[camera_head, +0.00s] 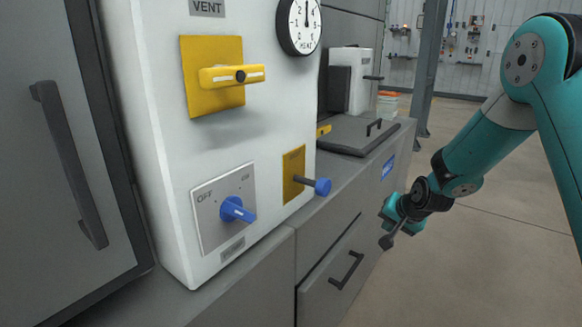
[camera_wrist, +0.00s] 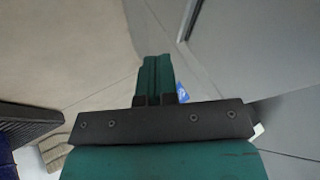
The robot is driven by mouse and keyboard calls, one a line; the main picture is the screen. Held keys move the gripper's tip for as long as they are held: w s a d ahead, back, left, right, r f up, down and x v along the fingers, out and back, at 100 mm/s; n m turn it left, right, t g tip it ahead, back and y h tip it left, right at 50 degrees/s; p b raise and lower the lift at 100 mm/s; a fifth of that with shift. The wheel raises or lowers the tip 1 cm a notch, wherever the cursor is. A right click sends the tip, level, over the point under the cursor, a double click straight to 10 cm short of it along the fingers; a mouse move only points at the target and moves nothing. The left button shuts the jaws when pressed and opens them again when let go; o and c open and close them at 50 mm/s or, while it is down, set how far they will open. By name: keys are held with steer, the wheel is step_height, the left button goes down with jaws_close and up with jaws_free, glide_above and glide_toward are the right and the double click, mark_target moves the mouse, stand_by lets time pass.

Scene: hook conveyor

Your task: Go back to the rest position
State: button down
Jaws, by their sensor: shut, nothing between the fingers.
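My gripper (camera_head: 388,240) hangs at the end of my teal arm on the right of the head view, low in front of the grey cabinet. It is apart from the cabinet drawer (camera_head: 338,262) and its handle. In the wrist view my gripper (camera_wrist: 157,62) points away with its teal fingers together and nothing between them. The white control box (camera_head: 165,150) stands on the counter to the left of my gripper, well apart from it.
The box carries a yellow vent handle (camera_head: 230,75), a blue knob (camera_head: 237,210), a blue-tipped lever (camera_head: 320,187) and a gauge (camera_head: 300,24). A dark lid (camera_head: 352,136) lies on the counter behind. Open floor (camera_head: 480,240) lies to the right.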

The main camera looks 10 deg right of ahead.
steer(key=s+a+r+n+g+y, duration=0.3)
steer(key=s+a+r+n, duration=0.3)
steer(key=s+a+r, duration=0.7)
steer(key=s+a+r+n+g, duration=0.1)
steer(key=s+a+r+n, duration=0.15)
steer(key=s, duration=0.45)
steer(key=s+a+r+n+g+p, duration=0.1)
steer(key=s+a+n+g, duration=0.15)
steer(key=s, duration=0.55)
steer(key=s+a+r+n+g, duration=0.1)
steer(key=s+r+n, duration=0.1)
steer(key=s+n, duration=0.35)
step_height(320, 180, up, 19)
steer(key=s+m+p, duration=0.1)
steer(key=m+p, duration=0.1)
steer(key=p, duration=1.7)
steer(key=shift+a+p, duration=0.2)
steer(key=shift+p, duration=0.1)
